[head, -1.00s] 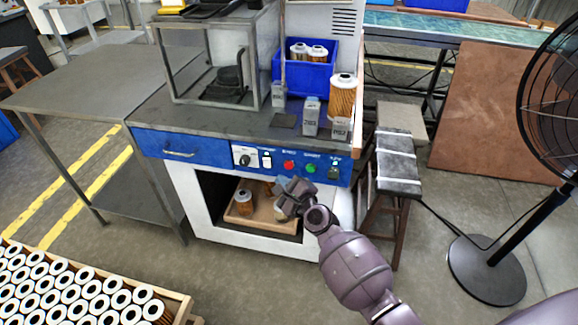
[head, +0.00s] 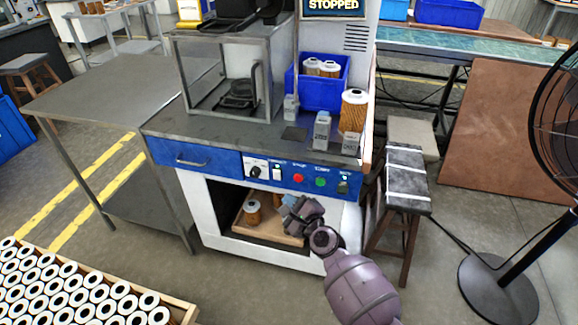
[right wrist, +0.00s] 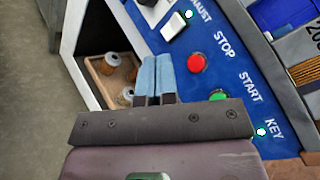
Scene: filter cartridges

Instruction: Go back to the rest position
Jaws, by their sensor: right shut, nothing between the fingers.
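My right gripper (head: 288,203) is in front of the white and blue machine, at the open lower compartment, below the control panel. In the right wrist view its two blue fingers (right wrist: 155,78) are together and hold nothing. The fingertips appear near the panel with its red stop button (right wrist: 197,63) and green start button (right wrist: 218,95); I cannot tell the exact gap. My right arm comes in from the lower right. My left gripper is not in view.
A wooden tray (head: 270,230) with cartridges sits in the lower compartment. A blue bin (head: 318,84) and a cartridge (head: 353,108) stand on the worktop. A stool (head: 404,180) and a black fan (head: 497,275) are to the right. A crate of cartridges (head: 180,308) is at lower left.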

